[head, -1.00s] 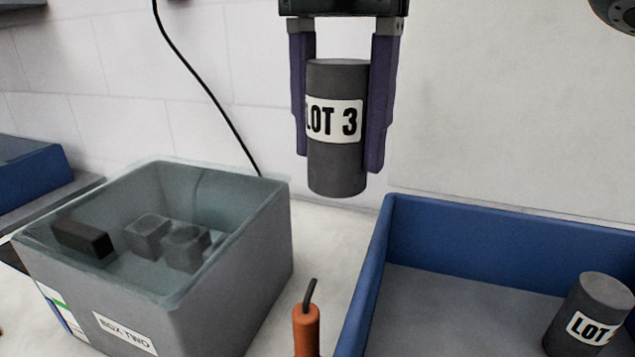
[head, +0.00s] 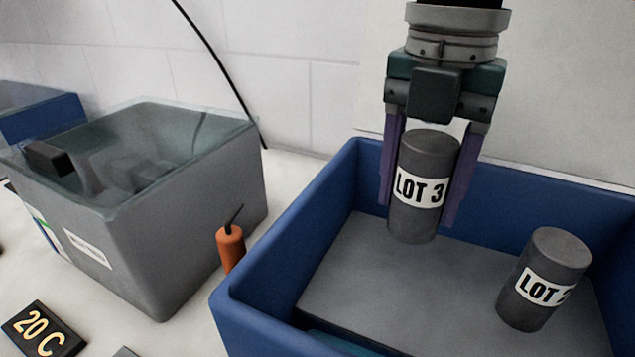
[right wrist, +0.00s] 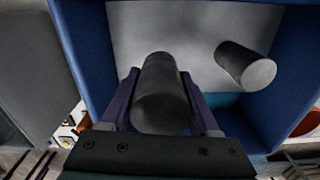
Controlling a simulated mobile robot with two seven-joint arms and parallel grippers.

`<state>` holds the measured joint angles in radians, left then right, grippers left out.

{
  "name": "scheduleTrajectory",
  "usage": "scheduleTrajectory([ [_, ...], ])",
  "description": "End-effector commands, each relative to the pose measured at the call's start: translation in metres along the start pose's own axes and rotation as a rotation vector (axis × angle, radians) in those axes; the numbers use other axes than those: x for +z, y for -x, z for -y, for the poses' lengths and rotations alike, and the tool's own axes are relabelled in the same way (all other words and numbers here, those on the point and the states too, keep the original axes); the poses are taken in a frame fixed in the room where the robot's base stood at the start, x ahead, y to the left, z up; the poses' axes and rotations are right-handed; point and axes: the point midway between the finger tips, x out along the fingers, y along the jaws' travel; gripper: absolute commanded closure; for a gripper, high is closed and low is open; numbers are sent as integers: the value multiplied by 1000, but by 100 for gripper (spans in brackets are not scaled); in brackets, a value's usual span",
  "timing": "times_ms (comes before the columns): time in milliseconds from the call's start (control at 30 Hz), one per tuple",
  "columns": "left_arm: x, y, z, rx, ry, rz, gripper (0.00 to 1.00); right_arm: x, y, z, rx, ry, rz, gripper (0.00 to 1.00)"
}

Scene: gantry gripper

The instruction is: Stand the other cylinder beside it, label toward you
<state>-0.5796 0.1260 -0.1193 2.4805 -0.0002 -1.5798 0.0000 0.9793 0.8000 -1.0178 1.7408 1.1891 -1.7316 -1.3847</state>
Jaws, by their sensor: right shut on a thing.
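My right gripper (head: 417,212) is shut on a dark grey cylinder (head: 425,222) with a white LOT 3 label. It holds the cylinder upright inside the blue bin's outline, toward the back; I cannot tell whether the base touches the floor. The label faces the head camera. A second grey cylinder (head: 561,248) stands on the bin floor to the right, apart from the held one. Its label reads LOT and a partly hidden digit, turned a little right. The right wrist view shows the held cylinder (right wrist: 160,90) between the fingers and the standing cylinder (right wrist: 245,66). My left gripper is not in view.
The blue bin (head: 262,296) has raised walls around a grey floor. A grey box with a clear upper part (head: 165,255) stands to the left. An orange cylindrical thing (head: 230,248) is between them. A black 20 C plate (head: 43,332) lies at the front left.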

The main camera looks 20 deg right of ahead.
Motion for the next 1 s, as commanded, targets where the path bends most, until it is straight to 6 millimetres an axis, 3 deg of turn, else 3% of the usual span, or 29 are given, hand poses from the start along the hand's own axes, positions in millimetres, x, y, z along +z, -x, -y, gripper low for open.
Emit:
scheduleTrajectory([
  [100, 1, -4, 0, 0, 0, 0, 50, 0, -20, 0, 0, 0, 0, 100],
  [267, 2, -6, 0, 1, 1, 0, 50, 0, -30, 0, 1, -1, 0, 100],
  [533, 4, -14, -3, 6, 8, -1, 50, 0, -67, 0, 0, 1, -1, 100],
  [933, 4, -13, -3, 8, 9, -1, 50, 0, -72, -1, 2, 0, 0, 100],
  [967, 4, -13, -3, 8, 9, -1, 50, 0, -72, 0, 1, 0, 0, 35],
  [1000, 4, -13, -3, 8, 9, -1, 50, 0, -72, 0, 1, 0, 0, 30],
])
